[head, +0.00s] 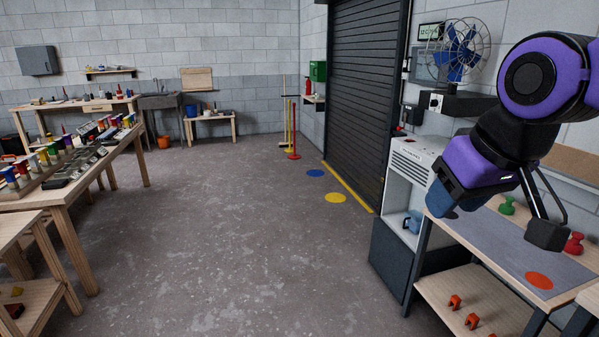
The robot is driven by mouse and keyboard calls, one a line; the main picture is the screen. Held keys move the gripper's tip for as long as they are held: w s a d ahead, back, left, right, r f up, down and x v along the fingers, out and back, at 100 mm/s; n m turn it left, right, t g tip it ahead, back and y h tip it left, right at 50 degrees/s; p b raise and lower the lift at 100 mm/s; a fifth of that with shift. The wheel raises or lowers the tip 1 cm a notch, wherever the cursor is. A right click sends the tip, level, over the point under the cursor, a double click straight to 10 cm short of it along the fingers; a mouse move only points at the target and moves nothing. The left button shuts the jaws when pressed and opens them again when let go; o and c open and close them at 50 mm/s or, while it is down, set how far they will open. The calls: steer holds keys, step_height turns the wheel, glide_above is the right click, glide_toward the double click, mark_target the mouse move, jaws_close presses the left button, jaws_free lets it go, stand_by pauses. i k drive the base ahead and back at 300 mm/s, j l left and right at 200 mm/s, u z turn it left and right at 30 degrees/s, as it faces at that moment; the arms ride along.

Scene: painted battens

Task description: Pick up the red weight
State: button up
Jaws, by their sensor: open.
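The red weight (574,244) stands on the workbench at the right edge of the head view, a knobbed piece with a wide base. My gripper (497,217) hangs over the grey mat (490,237) to the left of the red weight. Its fingers are spread apart, with nothing seen between them. The right finger is close to the red weight in the picture and may hide its left side; I cannot tell if they touch. A green weight (507,206) stands behind the gripper.
A flat red disc (540,280) lies on the mat in front. Something blue (452,213) shows partly below the left finger. Orange clamp-like pieces (471,321) lie on the shelf below. A fan (461,53) stands behind my arm.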

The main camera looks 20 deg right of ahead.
mark_target(573, 246)
steer(key=i+z, duration=0.25)
steer(key=i, duration=0.45)
steer(key=i+j+z, duration=0.2)
steer(key=i, duration=0.45)
steer(key=i+z, duration=0.2)
steer(key=z, duration=0.25)
steer(key=i+l+z, duration=0.1)
steer(key=z, duration=0.3)
steer(key=i+j+z, duration=0.1)
steer(key=i+z, duration=0.15)
steer(key=z, duration=0.2)
steer(key=i+j+z, duration=0.1)
steer(key=z, duration=0.3)
steer(key=i+z, duration=0.3)
steer(key=z, duration=0.15)
steer(key=i+j+z, duration=0.2)
steer(key=z, duration=0.2)
steer(key=i, duration=0.1)
